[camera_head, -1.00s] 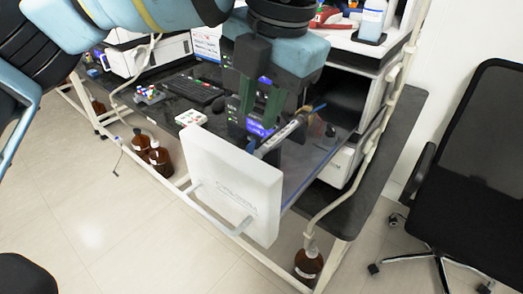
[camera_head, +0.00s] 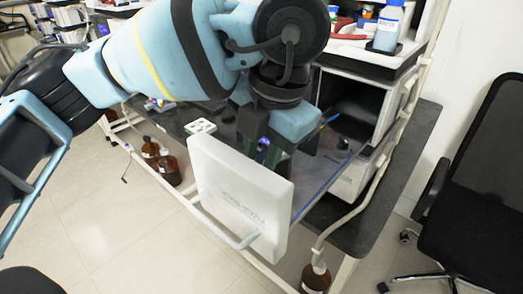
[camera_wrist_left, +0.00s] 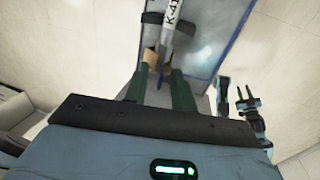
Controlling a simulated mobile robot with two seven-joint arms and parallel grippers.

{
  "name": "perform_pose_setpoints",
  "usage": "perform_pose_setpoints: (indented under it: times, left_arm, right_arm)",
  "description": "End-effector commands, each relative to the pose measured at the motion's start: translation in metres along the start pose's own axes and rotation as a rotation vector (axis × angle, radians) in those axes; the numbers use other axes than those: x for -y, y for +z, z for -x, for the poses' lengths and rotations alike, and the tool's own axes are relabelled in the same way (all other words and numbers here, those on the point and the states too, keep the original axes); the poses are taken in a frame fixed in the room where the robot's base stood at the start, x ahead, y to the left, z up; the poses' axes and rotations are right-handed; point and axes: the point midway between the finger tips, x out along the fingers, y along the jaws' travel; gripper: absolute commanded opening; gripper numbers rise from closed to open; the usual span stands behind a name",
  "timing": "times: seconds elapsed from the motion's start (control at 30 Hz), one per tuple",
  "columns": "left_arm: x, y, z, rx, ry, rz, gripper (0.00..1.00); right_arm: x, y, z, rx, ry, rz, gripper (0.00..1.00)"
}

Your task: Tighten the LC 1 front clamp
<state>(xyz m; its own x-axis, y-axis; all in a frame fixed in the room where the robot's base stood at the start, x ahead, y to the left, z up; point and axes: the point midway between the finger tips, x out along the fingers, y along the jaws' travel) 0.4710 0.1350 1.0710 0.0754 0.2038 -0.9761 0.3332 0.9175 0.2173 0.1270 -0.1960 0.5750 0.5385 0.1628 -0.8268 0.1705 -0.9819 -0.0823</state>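The pulled-out drawer has a white front panel (camera_head: 240,195) facing the aisle. In the left wrist view, a pale column (camera_wrist_left: 175,22) with a partly readable label lies in the drawer tray (camera_wrist_left: 215,25). A tan clamp piece (camera_wrist_left: 150,57) is at the column's near end; I cannot read which clamp it is. My left gripper (camera_head: 262,155) is low over the drawer, just behind the white panel. In the left wrist view its green fingers (camera_wrist_left: 160,72) are apart, tips at the tan piece. My right gripper (camera_wrist_left: 245,92) shows small at the right, fingers apart.
Instruments stand behind the drawer, with a bottle (camera_head: 387,25) on top. Brown bottles (camera_head: 166,165) stand on the floor at left, and another (camera_head: 315,275) below the bench. A black office chair (camera_head: 480,170) is at right. My left arm hides much of the bench.

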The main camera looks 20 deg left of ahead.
Motion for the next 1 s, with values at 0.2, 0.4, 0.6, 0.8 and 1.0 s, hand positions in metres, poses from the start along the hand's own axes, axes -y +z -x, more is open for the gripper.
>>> perform_pose_setpoints:
  times: [0.2,0.4,0.6,0.8,1.0]
  left_arm:
    - [0.0,0.0,0.0,0.0,0.0,0.0,0.15]
    - [0.0,0.0,0.0,0.0,0.0,0.0,0.0]
    - [0.0,0.0,0.001,0.0,0.005,0.0,0.0]
    - [0.003,0.0,0.004,0.001,0.064,-0.003,0.0]
    - [0.009,-0.001,0.006,0.003,0.191,-0.003,0.0]
  right_arm:
    - [0.0,0.0,0.0,0.0,0.0,0.001,0.3]
    - [0.0,0.0,0.0,0.0,0.0,0.002,0.3]
    - [0.0,0.0,0.002,0.002,0.0,0.001,0.3]
    - [0.001,-0.008,0.011,-0.007,0.001,0.003,0.3]
    - [0.001,-0.025,0.025,-0.029,0.003,0.007,0.3]
